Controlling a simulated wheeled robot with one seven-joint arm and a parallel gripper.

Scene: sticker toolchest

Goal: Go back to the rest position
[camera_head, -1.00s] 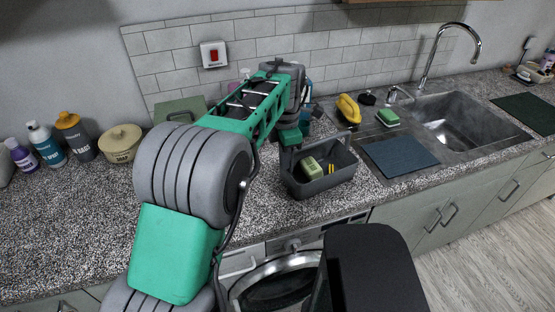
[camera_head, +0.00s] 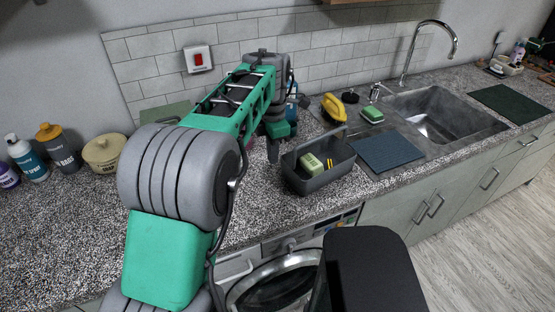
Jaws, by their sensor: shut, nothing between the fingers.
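My gripper (camera_head: 272,150) points down over the counter, just left of the dark grey caddy. It is small and dark in this view. Its fingers look close together with nothing visible between them. It appears apart from the caddy, but the exact gap is hard to judge. My green and grey arm reaches from the lower left toward the back wall and hides part of the counter.
The caddy (camera_head: 320,182) holds a green-and-cream block (camera_head: 311,164) and stands beside a blue-grey mat (camera_head: 388,153). Bottles (camera_head: 58,148) and a soap pot (camera_head: 104,153) stand left.

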